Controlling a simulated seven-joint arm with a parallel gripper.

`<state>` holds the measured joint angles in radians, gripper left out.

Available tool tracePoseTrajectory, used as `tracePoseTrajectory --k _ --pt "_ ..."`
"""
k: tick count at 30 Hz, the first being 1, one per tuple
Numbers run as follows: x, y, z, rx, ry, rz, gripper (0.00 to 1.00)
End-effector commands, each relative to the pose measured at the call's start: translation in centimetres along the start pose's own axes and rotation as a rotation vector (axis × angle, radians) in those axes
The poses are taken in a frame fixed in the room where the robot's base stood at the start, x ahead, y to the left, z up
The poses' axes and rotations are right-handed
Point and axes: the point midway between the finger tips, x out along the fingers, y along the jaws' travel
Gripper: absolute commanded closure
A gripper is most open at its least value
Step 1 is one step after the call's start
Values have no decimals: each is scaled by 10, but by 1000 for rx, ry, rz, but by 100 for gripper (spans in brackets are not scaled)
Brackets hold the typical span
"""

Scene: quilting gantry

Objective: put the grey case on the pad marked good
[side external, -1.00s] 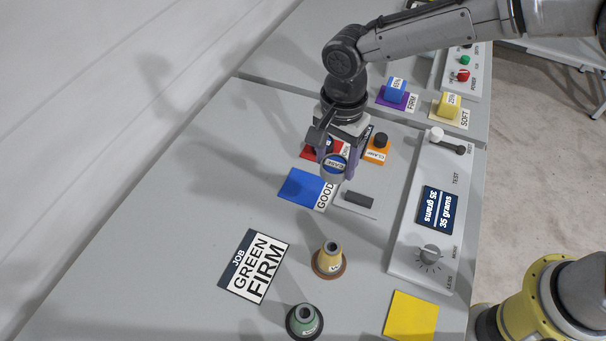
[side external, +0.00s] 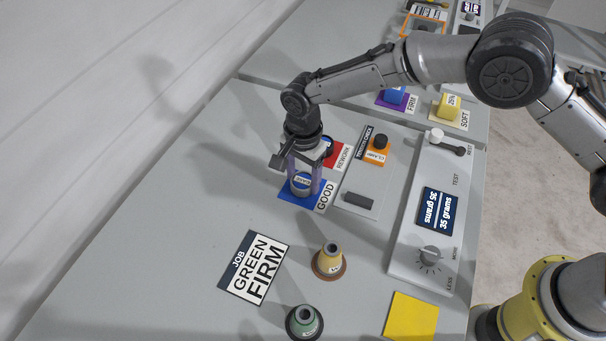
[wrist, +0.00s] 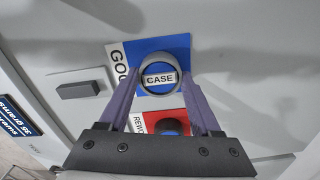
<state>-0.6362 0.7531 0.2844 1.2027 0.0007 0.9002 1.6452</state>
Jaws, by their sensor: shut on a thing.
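The grey case (side external: 301,184) is a small round grey piece with a white label reading CASE. My gripper (side external: 304,186) points down and is shut on it, with a finger on either side. The case is over the blue pad marked GOOD (side external: 322,199), at or just above its surface; I cannot tell whether it touches. In the wrist view the case (wrist: 159,78) sits between my fingertips (wrist: 161,80), in front of the blue pad (wrist: 178,45).
The red REWORK pad (side external: 344,151) lies just behind, with a dark round thing on it. A dark grey block (side external: 358,200) and an orange CLAMP unit (side external: 377,152) are to the right. Yellow (side external: 329,261) and green (side external: 304,321) spools stand in front, beside the job card (side external: 253,267).

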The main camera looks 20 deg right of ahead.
Motion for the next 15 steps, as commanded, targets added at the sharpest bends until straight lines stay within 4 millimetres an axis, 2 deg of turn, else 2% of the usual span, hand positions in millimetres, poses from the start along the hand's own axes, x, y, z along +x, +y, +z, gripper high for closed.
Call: tracePoseTrajectory --k 8,9,13,15 --pt "2 0 0 0 0 0 91" --pt "2 0 0 0 0 0 30" --pt "2 0 0 0 0 0 6" --pt "2 0 0 0 0 0 5"
